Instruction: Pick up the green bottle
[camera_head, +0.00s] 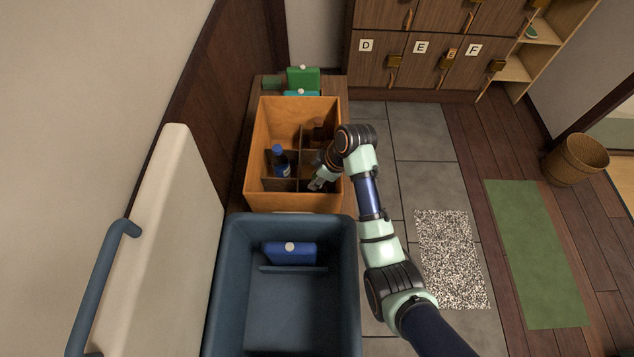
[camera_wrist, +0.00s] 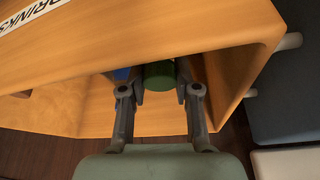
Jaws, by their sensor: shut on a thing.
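The green bottle (camera_wrist: 160,76) shows in the wrist view as a dark green round top between my two fingertips. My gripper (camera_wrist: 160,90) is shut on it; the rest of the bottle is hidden. In the head view my gripper (camera_head: 318,183) is down inside the wooden crate (camera_head: 290,203), in the front right compartment, and the green bottle cannot be made out clearly there. A brown bottle (camera_head: 318,130) stands farther back.
Crate walls and dividers closely surround my gripper. In front is an open blue cooler (camera_head: 225,290) holding a blue bag (camera_head: 290,252). Its pale lid (camera_head: 170,230) stands open at left. Lockers (camera_head: 425,65) stand at the back.

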